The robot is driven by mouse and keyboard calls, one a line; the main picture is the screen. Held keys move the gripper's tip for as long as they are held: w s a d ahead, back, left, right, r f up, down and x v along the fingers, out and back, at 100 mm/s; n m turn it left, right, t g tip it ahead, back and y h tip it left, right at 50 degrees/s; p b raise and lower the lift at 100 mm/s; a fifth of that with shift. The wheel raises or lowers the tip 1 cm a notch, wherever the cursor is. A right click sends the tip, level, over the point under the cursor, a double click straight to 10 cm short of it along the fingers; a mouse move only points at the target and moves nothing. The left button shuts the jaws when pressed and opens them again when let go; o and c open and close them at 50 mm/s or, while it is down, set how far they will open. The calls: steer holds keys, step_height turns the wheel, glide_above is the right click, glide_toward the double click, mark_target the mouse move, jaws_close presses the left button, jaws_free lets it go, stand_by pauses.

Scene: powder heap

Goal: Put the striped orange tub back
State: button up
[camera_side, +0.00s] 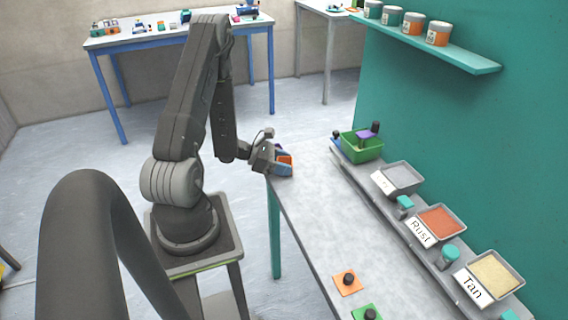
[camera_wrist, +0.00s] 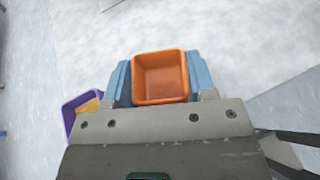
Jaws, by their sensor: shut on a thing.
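An orange square tub (camera_wrist: 160,78) sits between the blue fingers of my gripper (camera_wrist: 161,84) in the wrist view, its open top facing the camera. Its inside is a darker orange-brown; I cannot tell whether powder lies in it. No stripes can be made out. In the side view my gripper (camera_side: 284,164) is at the far left corner of the grey bench (camera_side: 325,205), with a bit of the orange tub (camera_side: 285,160) showing between the fingers. I cannot tell whether the tub touches the bench. A purple tub (camera_wrist: 70,121) with yellow-orange inside is left of my gripper in the wrist view.
A green bin (camera_side: 362,151) holding a purple item stands at the bench's back. Trays of pale (camera_side: 402,177), rust (camera_side: 441,222) and tan (camera_side: 494,275) powder line the wall side. An orange pad (camera_side: 347,286) and a green pad (camera_side: 363,316) carry dark knobs. The bench middle is clear.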

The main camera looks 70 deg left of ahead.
steer(key=shift+f, duration=0.45)
stand_by(0.3)
steer(key=o, duration=1)
steer(key=shift+o, duration=0.6)
steer(key=shift+o, duration=1.4)
steer(key=shift+r, duration=3.5)
